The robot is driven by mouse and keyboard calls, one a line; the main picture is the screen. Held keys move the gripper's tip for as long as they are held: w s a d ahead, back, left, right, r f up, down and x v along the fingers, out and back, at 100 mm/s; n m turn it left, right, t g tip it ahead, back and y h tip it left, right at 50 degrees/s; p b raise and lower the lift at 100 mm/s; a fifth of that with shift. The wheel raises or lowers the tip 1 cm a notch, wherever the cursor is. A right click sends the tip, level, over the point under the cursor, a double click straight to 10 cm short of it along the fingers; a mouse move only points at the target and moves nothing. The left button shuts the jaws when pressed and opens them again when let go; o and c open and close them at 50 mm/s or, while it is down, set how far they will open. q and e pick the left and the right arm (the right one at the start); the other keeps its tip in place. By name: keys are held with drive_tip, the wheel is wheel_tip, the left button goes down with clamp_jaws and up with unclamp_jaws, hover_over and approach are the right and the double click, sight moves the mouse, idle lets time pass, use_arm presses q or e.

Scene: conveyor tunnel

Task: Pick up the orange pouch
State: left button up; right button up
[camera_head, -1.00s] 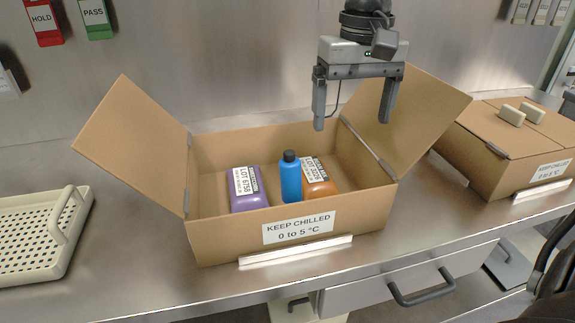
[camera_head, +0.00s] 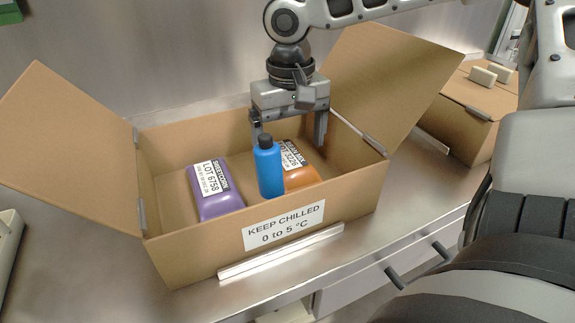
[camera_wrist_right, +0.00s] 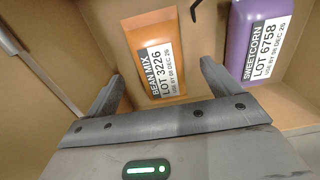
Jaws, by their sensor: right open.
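The orange pouch (camera_head: 302,178) lies in the open cardboard box, partly hidden by a blue bottle in the head view. Its white label reads BEAN MIX, LOT 3226 in the right wrist view, where the pouch (camera_wrist_right: 150,30) shows between the fingers and beyond them. My right gripper (camera_head: 290,140) is open and empty, pointing down into the back of the box. Its fingers straddle the pouch's far end in the head view; I cannot tell whether they touch it. My left gripper is out of view.
The blue bottle (camera_head: 269,170) stands upright just left of the orange pouch. A purple SWEETCORN pouch (camera_head: 226,205) lies further left in the same box (camera_head: 200,262). The box's side flaps stand open. A closed box (camera_head: 478,108) stands at right, and a pale tray (camera_head: 8,250) at left.

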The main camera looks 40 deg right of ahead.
sight(290, 159)
wheel_tip(290, 159, down, 5)
drive_tip(key=shift+d+b, duration=0.1)
drive_tip(key=shift+b, duration=0.2)
drive_tip(key=c, duration=1.3)
drive_tip(key=shift+o, duration=0.2)
drive_tip(key=shift+w, duration=0.1)
drive_tip(key=shift+r, duration=0.15)
wheel_tip(290, 159, up, 10)
drive_tip(key=shift+f+p, duration=0.1)
drive_tip(key=shift+p, duration=0.7)
